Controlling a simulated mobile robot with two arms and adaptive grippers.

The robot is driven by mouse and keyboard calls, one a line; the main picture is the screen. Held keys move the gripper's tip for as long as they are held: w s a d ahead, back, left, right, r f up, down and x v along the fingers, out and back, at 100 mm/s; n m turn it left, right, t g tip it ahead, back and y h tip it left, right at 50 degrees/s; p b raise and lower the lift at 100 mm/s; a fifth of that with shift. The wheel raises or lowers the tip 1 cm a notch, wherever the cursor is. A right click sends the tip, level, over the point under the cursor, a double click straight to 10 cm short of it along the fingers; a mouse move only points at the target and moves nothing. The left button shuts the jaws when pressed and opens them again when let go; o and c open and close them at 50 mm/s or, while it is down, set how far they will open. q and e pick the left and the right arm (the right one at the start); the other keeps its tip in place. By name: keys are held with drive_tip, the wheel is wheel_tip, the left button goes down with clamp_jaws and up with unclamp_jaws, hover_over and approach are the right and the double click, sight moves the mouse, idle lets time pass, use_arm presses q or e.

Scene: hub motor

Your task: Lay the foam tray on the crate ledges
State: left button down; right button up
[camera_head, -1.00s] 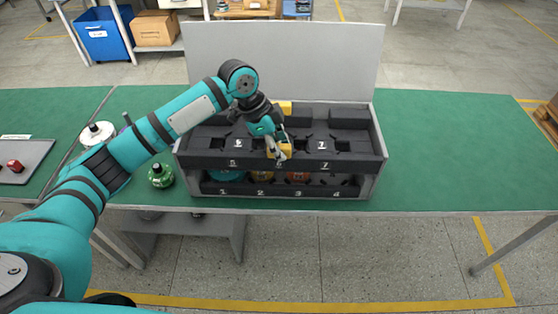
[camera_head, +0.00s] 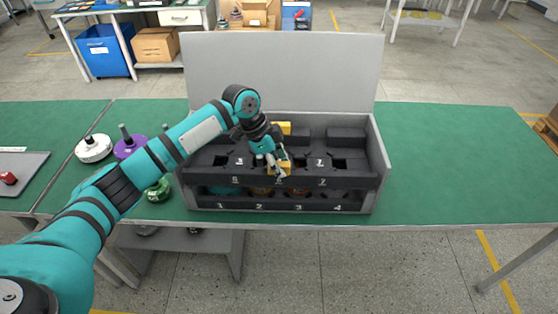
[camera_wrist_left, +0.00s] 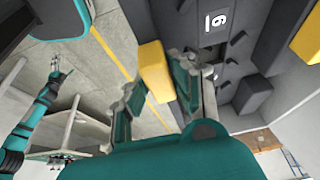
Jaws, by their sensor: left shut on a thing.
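The black foam tray (camera_head: 215,174), with numbered cut-outs, lies level over the open grey crate (camera_head: 379,160). It has a near yellow handle (camera_head: 284,168) and a far one (camera_head: 284,128). My left gripper (camera_head: 279,172) is shut on the near handle, which also shows between the fingers in the left wrist view (camera_wrist_left: 154,68). The tray's front edge is slightly above the crate's numbered lower front strip, with a dark gap between. The ledges are hidden, so I cannot tell whether the tray touches them. My right gripper (camera_wrist_left: 60,68) appears small in the wrist view, its opening unclear.
The crate's raised grey lid (camera_head: 290,72) stands behind. Left of the crate are a green hub motor (camera_head: 158,190), a purple one (camera_head: 128,148) and a white one (camera_head: 94,148). A grey tray (camera_head: 25,180) lies further left. The green table (camera_head: 450,160) is clear on the right.

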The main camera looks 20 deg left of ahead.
use_arm(q)
drive_tip(key=shift+f, duration=0.6)
idle(0.4)
drive_tip(key=c, duration=1)
unclamp_jaws()
drive_tip(key=shift+c, duration=0.2)
drive_tip(key=v, duration=1.2)
drive_tip(key=shift+s, duration=0.1)
